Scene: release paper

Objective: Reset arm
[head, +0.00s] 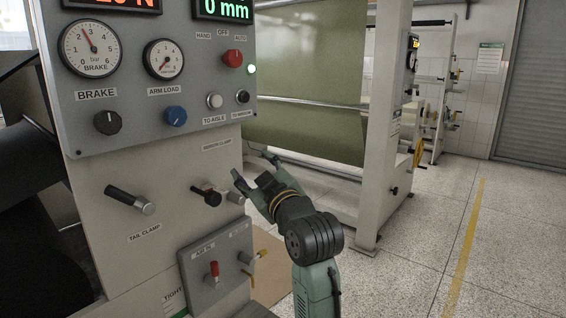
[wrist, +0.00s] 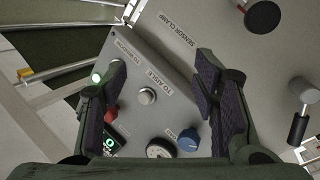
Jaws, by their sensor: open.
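My arm reaches up in the head view. No contact between fingers and panel can be made out. The sensor clamp lever (head: 207,195) is left of my gripper, close to it in the picture. It also shows at the top right of the wrist view (wrist: 262,16).
The tail clamp lever (head: 130,199) and a small valve box (head: 215,268) are lower on the machine's face. A green web (head: 310,80) hangs behind, beside a white upright (head: 383,120). The speckled floor (head: 425,230) at right is clear, with a yellow line (head: 464,250).

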